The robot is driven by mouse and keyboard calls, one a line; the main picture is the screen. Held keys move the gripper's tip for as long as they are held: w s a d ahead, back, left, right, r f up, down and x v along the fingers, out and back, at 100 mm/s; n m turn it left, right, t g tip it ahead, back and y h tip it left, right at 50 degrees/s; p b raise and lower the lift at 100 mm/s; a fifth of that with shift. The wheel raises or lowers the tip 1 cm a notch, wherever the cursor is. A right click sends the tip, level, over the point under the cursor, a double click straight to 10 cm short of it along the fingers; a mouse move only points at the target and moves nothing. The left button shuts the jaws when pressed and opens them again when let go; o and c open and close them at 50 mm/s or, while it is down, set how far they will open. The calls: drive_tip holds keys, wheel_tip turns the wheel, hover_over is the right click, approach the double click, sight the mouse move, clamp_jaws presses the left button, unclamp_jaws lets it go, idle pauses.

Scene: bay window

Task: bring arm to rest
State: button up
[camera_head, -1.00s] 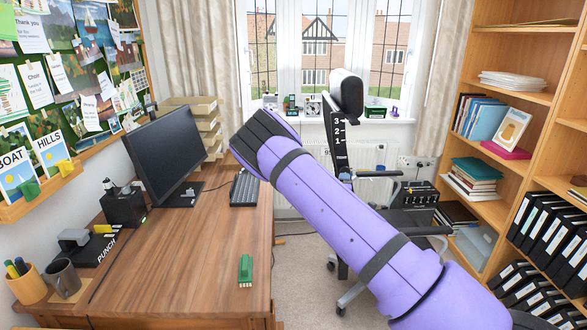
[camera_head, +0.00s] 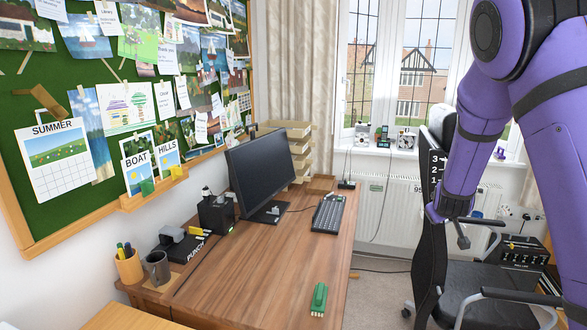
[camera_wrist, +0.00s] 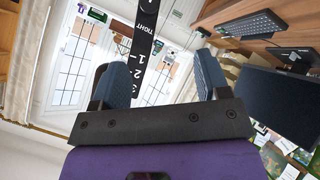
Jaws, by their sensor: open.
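My purple arm is bent at the right of the head view, its upper part raised and its forearm hanging down in front of the window. My gripper (camera_head: 460,236) is at the low end of the forearm, small and partly hidden, beside the office chair's back. In the wrist view my gripper (camera_wrist: 162,72) shows two blue-grey fingers spread apart with nothing held between them. The chair's black numbered strip (camera_wrist: 148,50) shows beyond the gap; I cannot tell how far away it is.
The black office chair (camera_head: 428,240) stands close by the gripper. The wooden desk (camera_head: 250,275) carries a monitor (camera_head: 262,172), a keyboard (camera_head: 328,213) and a green object (camera_head: 319,299). A radiator (camera_head: 385,215) is under the window. The desk's front middle is mostly clear.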

drive_tip(key=s+a+r+m+g+y, duration=0.1)
drive_tip(key=s+a+r+y, duration=0.25)
drive_tip(key=s+r, duration=0.5)
drive_tip(key=s+a+r+m+g+y, duration=0.1)
drive_tip(key=s+a+r+y, duration=0.1)
drive_tip(key=s+a+r, duration=0.6)
drive_tip(key=s+r+m+g, duration=0.1)
drive_tip(key=s+r+g, duration=0.1)
drive_tip(key=s, duration=2.2)
drive_tip(key=shift+s+a+r, duration=0.25)
drive_tip(key=shift+r, duration=0.35)
